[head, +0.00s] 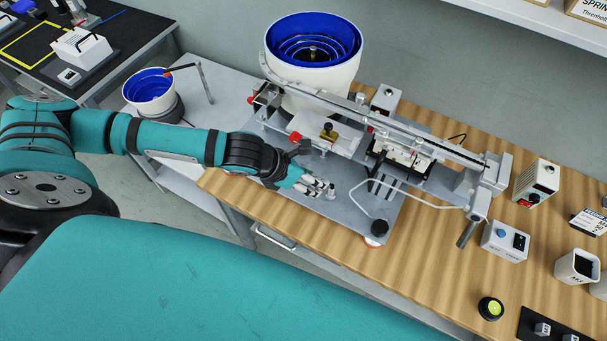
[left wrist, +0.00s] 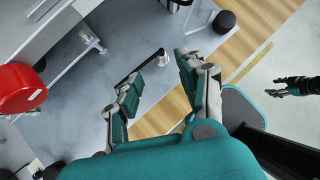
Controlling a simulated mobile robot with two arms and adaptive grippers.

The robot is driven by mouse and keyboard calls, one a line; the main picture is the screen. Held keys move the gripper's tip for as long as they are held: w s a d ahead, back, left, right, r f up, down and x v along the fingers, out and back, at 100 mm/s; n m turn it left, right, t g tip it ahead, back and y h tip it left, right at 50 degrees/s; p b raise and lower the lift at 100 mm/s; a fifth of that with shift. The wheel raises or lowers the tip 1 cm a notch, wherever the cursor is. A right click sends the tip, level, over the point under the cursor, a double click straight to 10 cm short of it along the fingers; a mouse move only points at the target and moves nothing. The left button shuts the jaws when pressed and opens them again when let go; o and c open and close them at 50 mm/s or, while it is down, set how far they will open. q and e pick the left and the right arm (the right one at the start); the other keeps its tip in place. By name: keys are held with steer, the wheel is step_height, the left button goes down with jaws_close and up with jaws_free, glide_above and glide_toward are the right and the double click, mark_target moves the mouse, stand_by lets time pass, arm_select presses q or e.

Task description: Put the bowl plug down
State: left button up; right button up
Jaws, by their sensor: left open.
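My left gripper (head: 316,187) is open just above the front of the grey machine base plate (head: 349,214). A small silver plug-like piece (head: 331,193) stands upright at its fingertips; I take it for the bowl plug, though it is too small to be sure. In the left wrist view the silver piece (left wrist: 162,58) stands on the grey plate, beyond the gap between the open fingers (left wrist: 157,77). A dark bar beside it is partly hidden by the left finger. My right gripper (left wrist: 288,86) shows at the right edge of that view, with its fingers apart and empty.
The large blue-lined feeder bowl (head: 276,62) stands behind, with the rail (head: 420,138) running right from it. A smaller blue bowl (head: 148,92) stands at left.

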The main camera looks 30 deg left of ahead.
arm_select(q)
steer(key=shift+v, duration=1.65)
